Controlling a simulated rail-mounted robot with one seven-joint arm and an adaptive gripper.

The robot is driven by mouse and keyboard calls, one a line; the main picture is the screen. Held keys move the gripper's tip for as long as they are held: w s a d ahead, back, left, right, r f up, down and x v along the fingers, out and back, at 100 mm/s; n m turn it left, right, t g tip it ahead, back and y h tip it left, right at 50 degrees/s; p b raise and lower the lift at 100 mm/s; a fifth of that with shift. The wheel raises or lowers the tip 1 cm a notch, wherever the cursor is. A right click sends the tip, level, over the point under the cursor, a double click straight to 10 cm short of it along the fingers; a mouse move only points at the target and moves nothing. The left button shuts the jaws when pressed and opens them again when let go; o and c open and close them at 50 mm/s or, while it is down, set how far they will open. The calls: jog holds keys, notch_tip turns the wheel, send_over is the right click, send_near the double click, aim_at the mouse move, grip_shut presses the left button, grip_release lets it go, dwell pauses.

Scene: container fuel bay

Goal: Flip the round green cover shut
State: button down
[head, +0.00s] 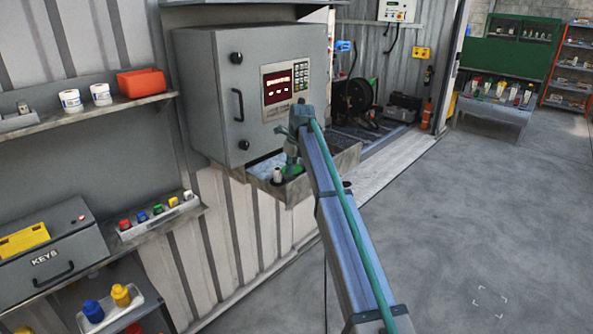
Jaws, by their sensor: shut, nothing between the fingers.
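A small green piece (291,171), which looks like the round green cover, is on the grey ledge (312,178) under the grey cabinet. It appears raised rather than flat, but it is too small to tell its exact tilt. A short white-topped post (277,175) stands just left of it. My gripper (291,158) points down at the end of my arm, right above or against the green piece. Its fingers are small and partly merge with the green piece; they are shut and empty. I cannot tell whether they touch it.
The grey cabinet (220,100) with a keypad and red display stands close behind my gripper. Shelves at left hold a red bin (141,82), white rolls, a key box (45,255) and colored caps (158,209). The floor at right is clear.

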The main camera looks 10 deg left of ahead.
aim_at(284, 170)
jog(key=shift+w+a+b, duration=0.15)
jog(key=shift+w+a, duration=0.2)
jog(key=shift+a, duration=0.4)
jog(key=shift+w+a+b, duration=0.2)
jog(key=shift+w+a, duration=0.15)
jog(key=shift+a, duration=0.45)
jog(key=shift+w+a+b, duration=0.15)
jog(key=shift+w+a, duration=0.2)
jog(key=shift+a, duration=0.4)
jog(key=shift+d, duration=0.2)
jog(key=shift+w+d+r, duration=0.1)
jog(key=shift+w+d, duration=0.2)
jog(key=shift+d, duration=0.2)
jog(key=shift+w+d, duration=0.1)
jog(key=shift+w+d+p, duration=0.15)
jog(key=shift+d+p, duration=0.1)
jog(key=shift+p, duration=0.05)
jog(key=s+a+p+v, duration=0.1)
jog(key=p+v, duration=0.3)
jog(key=v, duration=0.5)
jog(key=shift+s+r, duration=0.25)
jog(key=shift+r, duration=0.2)
